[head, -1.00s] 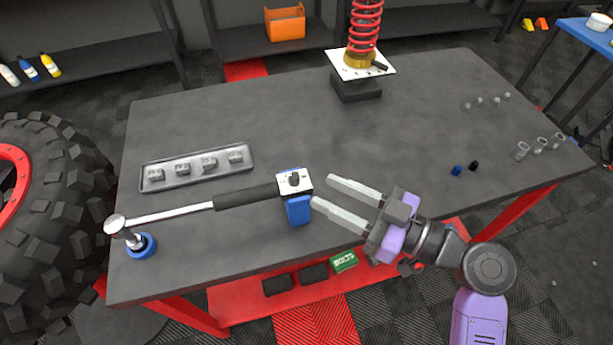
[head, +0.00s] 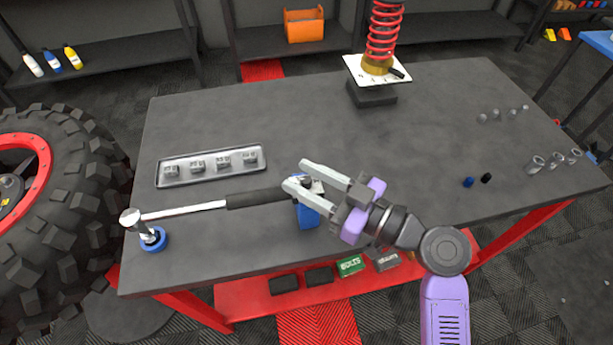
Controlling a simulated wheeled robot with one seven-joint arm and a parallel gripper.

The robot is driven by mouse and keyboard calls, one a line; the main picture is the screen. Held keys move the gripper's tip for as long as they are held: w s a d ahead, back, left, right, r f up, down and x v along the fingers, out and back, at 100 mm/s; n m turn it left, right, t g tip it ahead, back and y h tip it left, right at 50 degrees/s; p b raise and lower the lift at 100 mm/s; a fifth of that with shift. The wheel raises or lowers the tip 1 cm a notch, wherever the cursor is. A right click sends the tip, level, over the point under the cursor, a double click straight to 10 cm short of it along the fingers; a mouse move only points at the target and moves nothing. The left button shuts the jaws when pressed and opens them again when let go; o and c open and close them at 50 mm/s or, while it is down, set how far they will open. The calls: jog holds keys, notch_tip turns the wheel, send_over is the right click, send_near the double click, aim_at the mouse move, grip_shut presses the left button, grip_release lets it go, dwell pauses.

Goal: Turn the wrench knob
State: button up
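The torque wrench lies along the front left of the workbench, with a silver shaft (head: 185,211) and a black grip (head: 255,199). Its right end rests at a blue block (head: 307,217). A white dial plate (head: 316,187) with the dark knob sits there, now mostly hidden by my fingers. My gripper (head: 295,174) is open, with its two pale fingers pointing left over the plate, one on the far side and one on the near side. I cannot tell whether either finger touches the knob. The wrench head stands at a blue ring (head: 154,240) on the left.
A grey tray (head: 176,182) with several metal pieces lies behind the wrench. A red spring (head: 384,35) stands on a dark base at the back. Small sockets (head: 536,163) and blue and black pieces lie to the right. The bench middle is clear.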

grip_shut()
